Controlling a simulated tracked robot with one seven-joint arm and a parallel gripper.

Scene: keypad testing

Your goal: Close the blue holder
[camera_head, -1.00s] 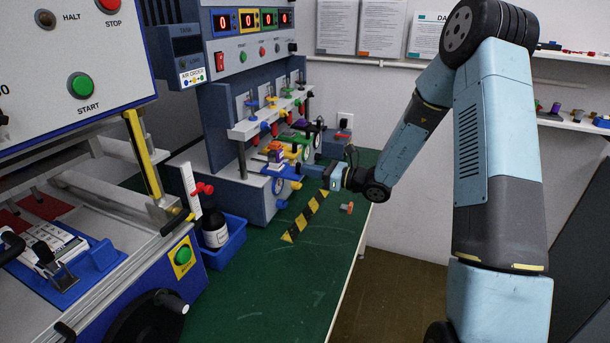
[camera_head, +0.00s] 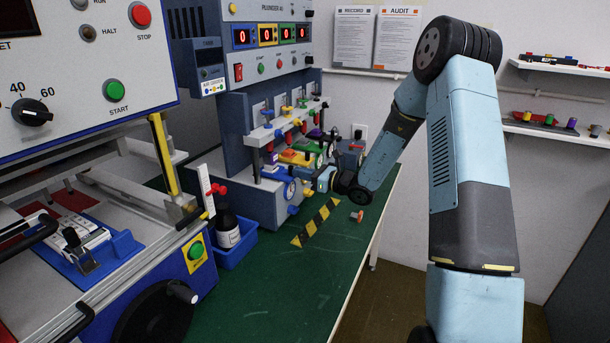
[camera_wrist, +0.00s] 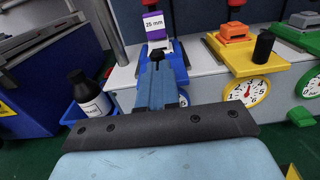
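The blue holder (camera_wrist: 178,62) is at the lower front of the grey test machine in the wrist view. A purple block with a white "25 mm" label (camera_wrist: 154,25) sits in it, with a white part below the block. In the head view the blue holder (camera_head: 276,173) is at the left end of a row of coloured holders. My gripper (camera_wrist: 157,72) is right in front of it, its fingers close together and appearing shut. The fingers hide the middle of the holder; whether they touch it is unclear. The gripper also shows in the head view (camera_head: 312,181).
A yellow holder with an orange block (camera_wrist: 236,35) and a round dial (camera_wrist: 247,92) stands to the right, a green one (camera_wrist: 303,20) beyond. A dark bottle (camera_head: 229,228) in a blue bin (camera_head: 234,255) is at left. The green bench (camera_head: 270,290) is mostly clear in front.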

